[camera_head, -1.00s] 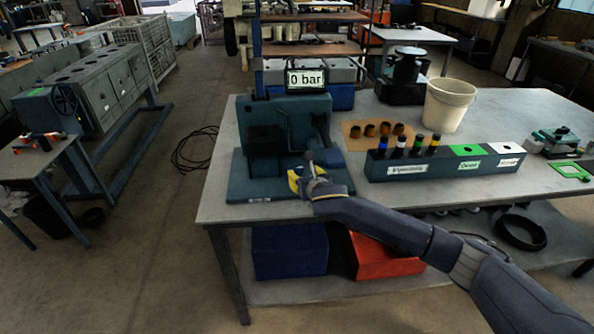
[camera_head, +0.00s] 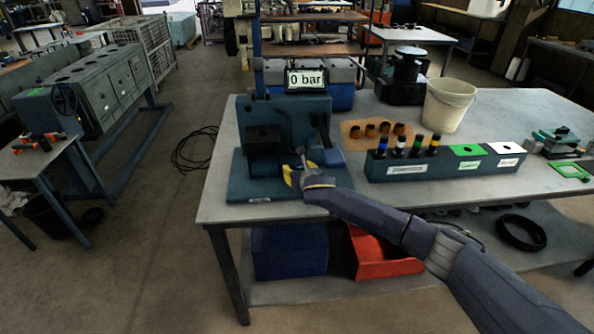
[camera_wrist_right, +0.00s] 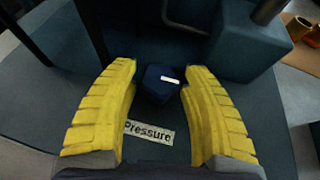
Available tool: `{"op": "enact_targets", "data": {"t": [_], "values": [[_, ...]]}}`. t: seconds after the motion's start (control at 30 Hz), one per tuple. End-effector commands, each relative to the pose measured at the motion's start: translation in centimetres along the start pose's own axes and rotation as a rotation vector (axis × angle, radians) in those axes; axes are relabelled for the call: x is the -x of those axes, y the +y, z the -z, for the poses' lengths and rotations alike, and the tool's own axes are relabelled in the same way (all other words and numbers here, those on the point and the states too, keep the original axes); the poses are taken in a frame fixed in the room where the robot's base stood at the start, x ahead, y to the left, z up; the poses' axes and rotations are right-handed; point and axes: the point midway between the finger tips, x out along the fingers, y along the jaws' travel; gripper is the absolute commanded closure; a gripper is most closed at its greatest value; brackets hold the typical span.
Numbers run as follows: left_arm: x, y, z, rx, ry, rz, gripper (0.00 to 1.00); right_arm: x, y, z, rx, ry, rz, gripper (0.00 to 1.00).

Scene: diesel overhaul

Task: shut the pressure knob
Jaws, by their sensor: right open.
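The pressure knob (camera_wrist_right: 160,84) is a dark blue faceted knob with a small white mark on top. It stands on the test stand's base plate, behind a "Pressure" label (camera_wrist_right: 149,132). My right gripper (camera_wrist_right: 160,80) is open, with one yellow finger on each side of the knob; small gaps show, and I cannot tell whether either finger touches it. In the head view my right gripper (camera_head: 292,172) is over the front of the blue-green test stand (camera_head: 240,182) and hides the knob. The display (camera_head: 306,79) on the stand reads 0 bar. My left gripper is not in view.
A holder block (camera_head: 380,170) with several injectors stands right of the stand. Behind it are a tray of brown cups (camera_head: 352,131) and a white bucket (camera_head: 447,104). The stand's upright block and a lever rise close behind the gripper. The table's front edge is near.

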Motion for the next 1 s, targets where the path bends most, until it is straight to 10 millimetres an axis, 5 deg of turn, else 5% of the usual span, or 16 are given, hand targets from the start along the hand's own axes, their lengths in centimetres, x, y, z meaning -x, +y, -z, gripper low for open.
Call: {"op": "enact_targets", "data": {"t": [0.13, 0.5, 1.0], "values": [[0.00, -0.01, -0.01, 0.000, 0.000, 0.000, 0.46, 0.01, -0.01, -0.01, 0.000, 0.000, 0.000, 0.53], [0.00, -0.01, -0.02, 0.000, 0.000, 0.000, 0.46, 0.01, -0.04, 0.00, 0.000, 0.000, 0.001, 0.94], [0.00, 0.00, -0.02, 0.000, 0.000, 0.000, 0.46, 0.00, 0.22, 0.01, -0.051, 0.001, 0.116, 0.94]]}}
